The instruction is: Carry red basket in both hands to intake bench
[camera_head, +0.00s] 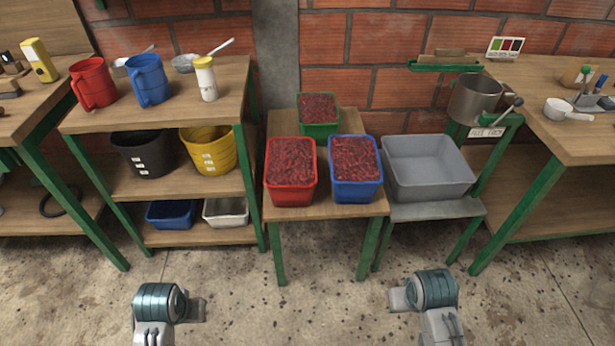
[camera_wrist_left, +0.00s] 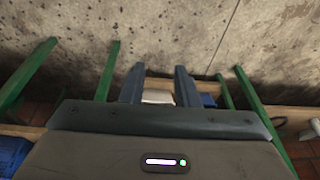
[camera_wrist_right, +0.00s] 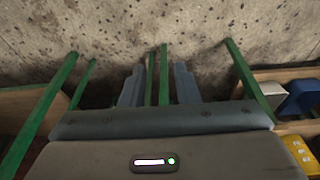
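The red basket (camera_head: 291,193), full of dark red pieces, stands upright on a low wooden bench (camera_head: 327,210), at its front left. The blue basket (camera_head: 355,191) stands to its right, and the green basket (camera_head: 320,130) is behind. No label marks an intake bench, so I cannot tell which bench it is. Both my arms are low in the head view, in front of the bench and apart from the red basket. My left gripper (camera_wrist_left: 158,82) is open and empty in the left wrist view. My right gripper (camera_wrist_right: 160,82) is open and empty in the right wrist view.
A grey tub (camera_head: 428,190) sits on a grey stand right of the bench. A shelf unit (camera_head: 190,185) with jugs and buckets stands left. A worktable (camera_head: 560,140) with a metal pot beside it stands right. The concrete floor (camera_head: 290,310) in front is clear.

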